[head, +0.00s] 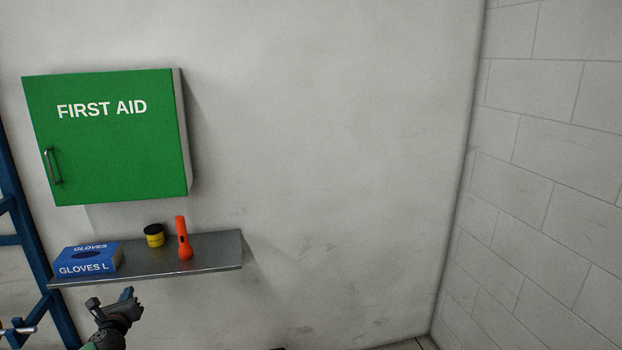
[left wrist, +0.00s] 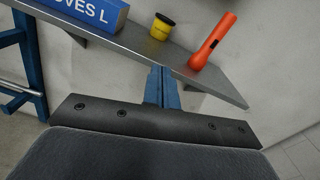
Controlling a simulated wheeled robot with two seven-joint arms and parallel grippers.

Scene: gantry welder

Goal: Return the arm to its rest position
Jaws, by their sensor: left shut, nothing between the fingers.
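My left gripper (head: 128,296) is in the lower left of the head view, below and in front of the front edge of a metal wall shelf (head: 215,250). It is shut and empty. In the left wrist view its blue fingers (left wrist: 161,88) are together, with the shelf (left wrist: 225,88) behind them. My right gripper is in neither view.
On the shelf are a blue gloves box (head: 88,261), a small yellow jar with a black lid (head: 154,237) and an orange flashlight (head: 182,240). A green first aid cabinet (head: 110,140) hangs above. A blue frame (head: 30,240) stands at left. The wall right of the shelf is bare.

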